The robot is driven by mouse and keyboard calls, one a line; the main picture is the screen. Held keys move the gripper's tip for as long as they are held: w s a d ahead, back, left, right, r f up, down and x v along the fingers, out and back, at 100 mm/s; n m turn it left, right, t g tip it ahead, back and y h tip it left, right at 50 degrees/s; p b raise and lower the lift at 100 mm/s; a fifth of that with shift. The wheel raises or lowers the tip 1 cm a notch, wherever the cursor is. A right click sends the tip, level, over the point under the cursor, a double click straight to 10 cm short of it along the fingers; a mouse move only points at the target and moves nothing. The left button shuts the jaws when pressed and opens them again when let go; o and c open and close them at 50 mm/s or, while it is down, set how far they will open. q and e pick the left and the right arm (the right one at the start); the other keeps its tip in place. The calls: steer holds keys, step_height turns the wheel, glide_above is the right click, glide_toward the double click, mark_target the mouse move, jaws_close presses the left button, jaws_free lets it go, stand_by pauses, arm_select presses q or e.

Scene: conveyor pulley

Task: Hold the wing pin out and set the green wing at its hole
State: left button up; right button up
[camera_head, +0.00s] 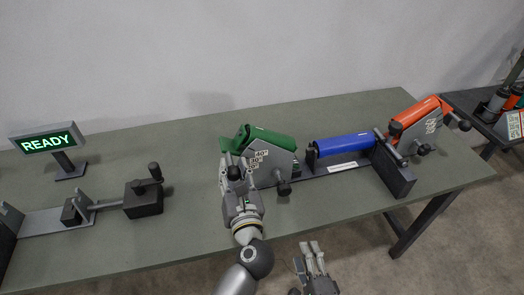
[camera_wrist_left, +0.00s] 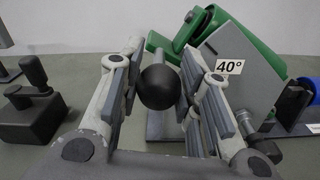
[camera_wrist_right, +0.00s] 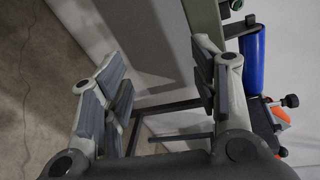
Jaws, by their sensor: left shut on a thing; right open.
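The green wing (camera_head: 268,138) is on the left side of the pulley stand, by a grey plate (camera_head: 276,160) with angle labels, including 30° and 40°. It also shows in the left wrist view (camera_wrist_left: 262,58), behind the 40° label. My left gripper (camera_head: 233,172) is shut on the black ball knob of the wing pin (camera_wrist_left: 159,87), which sits between its fingers. My right gripper (camera_head: 312,247) is open and empty, low in front of the table's front edge.
A blue roller (camera_head: 343,145) and an orange wing (camera_head: 420,112) are to the right. A dark fixture with a crank (camera_head: 145,198) and a READY sign (camera_head: 48,144) are on the left. The table (camera_head: 330,225) is bare near its front right edge.

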mark_target(285, 193)
step_height(285, 193, up, 12)
steer(key=w+m+t, duration=0.2)
steer(key=m+t, duration=0.1)
steer(key=m, duration=0.4)
steer(key=shift+w+a+r+m+g+y, duration=0.25)
steer(key=shift+w+a+m, duration=0.5)
steer(key=shift+w+a, duration=0.9)
steer(key=shift+w+a+r+m+g+y, duration=0.3)
steer(key=shift+w+a+m, duration=0.45)
steer(key=shift+w, duration=1.55)
steer(key=shift+w+a+r+m+g+y, duration=0.15)
steer(key=shift+w+a+m+y, duration=0.4)
steer(key=shift+w+a, duration=1.1)
steer(key=shift+w+d+f, duration=0.1)
steer(key=shift+w+d, duration=0.25)
steer(key=c, duration=1.1)
